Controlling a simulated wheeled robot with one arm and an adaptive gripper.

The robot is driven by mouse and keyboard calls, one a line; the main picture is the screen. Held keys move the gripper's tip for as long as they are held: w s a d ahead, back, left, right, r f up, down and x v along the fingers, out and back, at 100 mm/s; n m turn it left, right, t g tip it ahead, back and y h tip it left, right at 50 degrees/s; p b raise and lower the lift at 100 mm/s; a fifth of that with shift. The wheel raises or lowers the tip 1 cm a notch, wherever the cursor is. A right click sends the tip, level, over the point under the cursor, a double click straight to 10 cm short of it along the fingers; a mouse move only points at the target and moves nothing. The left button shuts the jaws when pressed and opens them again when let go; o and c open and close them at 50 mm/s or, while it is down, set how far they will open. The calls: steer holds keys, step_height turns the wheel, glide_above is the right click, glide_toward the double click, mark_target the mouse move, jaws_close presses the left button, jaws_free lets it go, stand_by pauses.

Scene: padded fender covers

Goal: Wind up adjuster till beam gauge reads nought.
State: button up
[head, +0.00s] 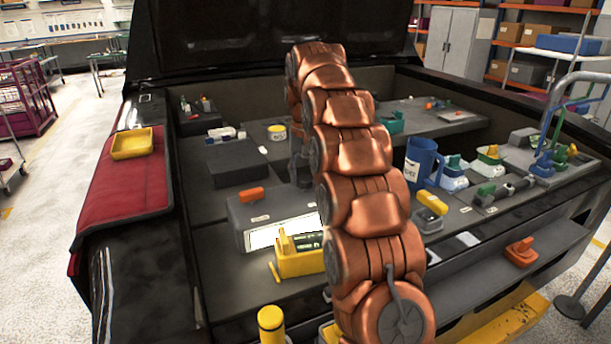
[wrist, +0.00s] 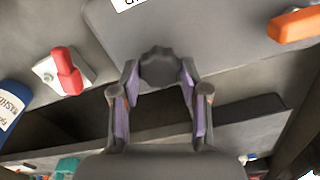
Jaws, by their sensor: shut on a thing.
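My gripper (wrist: 159,74) is shut on a dark, ridged round knob (wrist: 160,63), likely the adjuster, with one purple-lined finger on each side. The knob sits at the edge of a grey housing (wrist: 215,32). In the head view my gripper (head: 300,165) is partly hidden behind my copper arm, and I cannot make out the knob there. I cannot tell which is the beam gauge, and no reading is legible.
An orange block (head: 252,195) sits on a grey box left of my arm. A blue jug (head: 422,160) and several small fittings stand to the right. A yellow tray (head: 132,143) rests on the red fender cover (head: 122,185). The raised lid stands behind.

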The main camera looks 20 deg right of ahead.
steer(key=o, duration=1.1)
steer(key=shift+o, duration=0.2)
